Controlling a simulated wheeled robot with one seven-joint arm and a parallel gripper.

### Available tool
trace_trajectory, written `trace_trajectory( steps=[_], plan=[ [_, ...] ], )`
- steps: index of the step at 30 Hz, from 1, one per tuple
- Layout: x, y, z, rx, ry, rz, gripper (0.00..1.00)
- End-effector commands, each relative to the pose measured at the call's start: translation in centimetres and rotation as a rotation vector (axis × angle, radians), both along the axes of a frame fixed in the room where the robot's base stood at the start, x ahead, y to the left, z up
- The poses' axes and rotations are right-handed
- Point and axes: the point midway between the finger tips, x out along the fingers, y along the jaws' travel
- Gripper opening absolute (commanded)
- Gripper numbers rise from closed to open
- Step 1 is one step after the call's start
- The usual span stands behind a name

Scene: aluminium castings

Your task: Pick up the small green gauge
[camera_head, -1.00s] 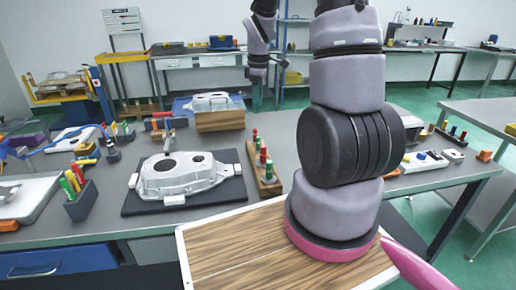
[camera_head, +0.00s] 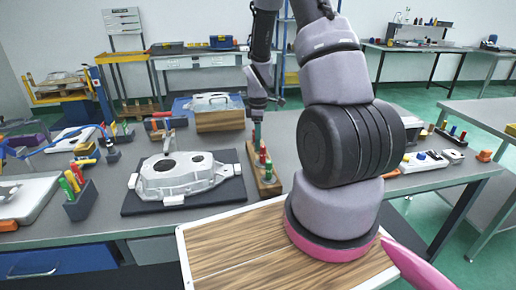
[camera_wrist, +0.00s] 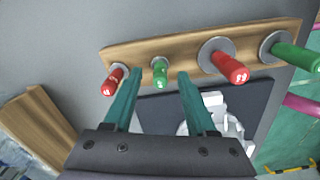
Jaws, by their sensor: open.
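The small green gauge (camera_wrist: 160,73) stands in a wooden rack (camera_wrist: 135,52) in the wrist view, between a small red gauge (camera_wrist: 115,80) and a larger red gauge (camera_wrist: 230,66). A larger green gauge (camera_wrist: 295,54) is at the right end. My gripper (camera_wrist: 159,76) is open, its teal fingers on either side of the small green gauge in the picture. I cannot tell how far down they reach. In the head view my gripper (camera_head: 257,133) is over the far end of the rack (camera_head: 270,186) and partly hides the far gauges.
A casting (camera_head: 180,176) lies on a dark mat (camera_head: 135,208) left of the rack. A wooden block (camera_head: 220,122) stands behind. A holder with coloured pens (camera_head: 80,205) is farther left.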

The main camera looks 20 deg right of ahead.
Motion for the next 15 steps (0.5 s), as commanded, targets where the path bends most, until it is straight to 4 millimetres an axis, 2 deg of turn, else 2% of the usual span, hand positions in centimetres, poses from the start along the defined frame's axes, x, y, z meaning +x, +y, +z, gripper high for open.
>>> trace_trajectory(
  steps=[3,10,14,15],
  plan=[
    [-0.01,0.00,-0.88,-0.001,0.000,0.001,0.57],
    [0.01,-0.02,-0.94,0.000,-0.001,0.000,0.57],
    [0.01,-0.02,-0.94,0.000,-0.001,0.000,0.07],
    [0.01,-0.02,-0.93,0.000,-0.001,0.000,0.00]
  ],
)
